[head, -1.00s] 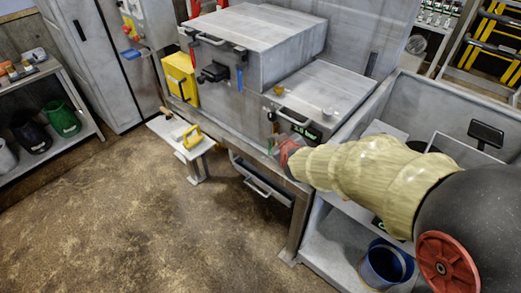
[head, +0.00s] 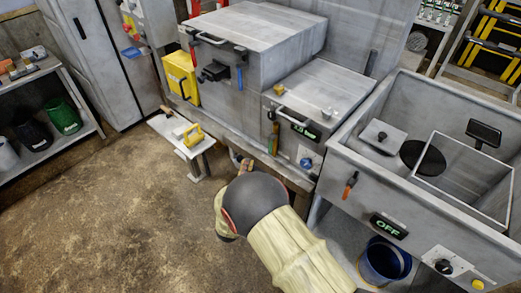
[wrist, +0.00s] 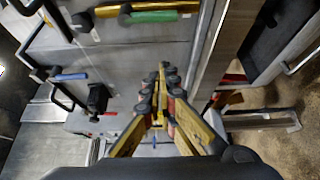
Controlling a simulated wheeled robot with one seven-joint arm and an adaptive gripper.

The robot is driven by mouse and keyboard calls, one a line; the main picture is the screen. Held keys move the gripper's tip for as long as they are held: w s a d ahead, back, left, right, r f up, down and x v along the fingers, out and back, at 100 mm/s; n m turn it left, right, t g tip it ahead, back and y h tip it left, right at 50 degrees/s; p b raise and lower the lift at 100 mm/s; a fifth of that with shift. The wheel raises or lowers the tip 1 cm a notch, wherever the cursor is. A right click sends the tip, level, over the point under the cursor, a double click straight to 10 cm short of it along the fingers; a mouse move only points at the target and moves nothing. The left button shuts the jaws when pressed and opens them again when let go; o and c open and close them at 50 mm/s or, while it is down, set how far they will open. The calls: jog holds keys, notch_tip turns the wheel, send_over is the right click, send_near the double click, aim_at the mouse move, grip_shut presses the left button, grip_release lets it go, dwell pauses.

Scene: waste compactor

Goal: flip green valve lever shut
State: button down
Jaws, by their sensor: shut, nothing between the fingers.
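The green valve lever (head: 275,140) hangs down on the front of the lower grey housing, close to a yellow lever (head: 270,115). In the wrist view the green lever (wrist: 155,16) lies across the top, its dark pivot at its left end, beside the yellow one. My gripper (wrist: 163,76) has yellow and black fingers, closed together and empty. It is apart from the green lever in the wrist picture, below it. In the head view my arm hides most of the gripper; only a small yellowish part shows below the housing.
A blue lever (head: 239,78) and a red lever (head: 193,52) sit on the taller housing. An orange lever (head: 350,185) is on the sink unit (head: 335,140) at the right. A low bench (head: 165,127) with a yellow-handled tool stands at left. The floor there is clear.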

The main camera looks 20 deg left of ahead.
jog(key=w+d+b, duration=0.2)
jog(key=w+b, duration=0.1)
jog(key=w, duration=0.6)
jog(key=shift+d+b, duration=0.3)
jog(key=shift+b, duration=0.05)
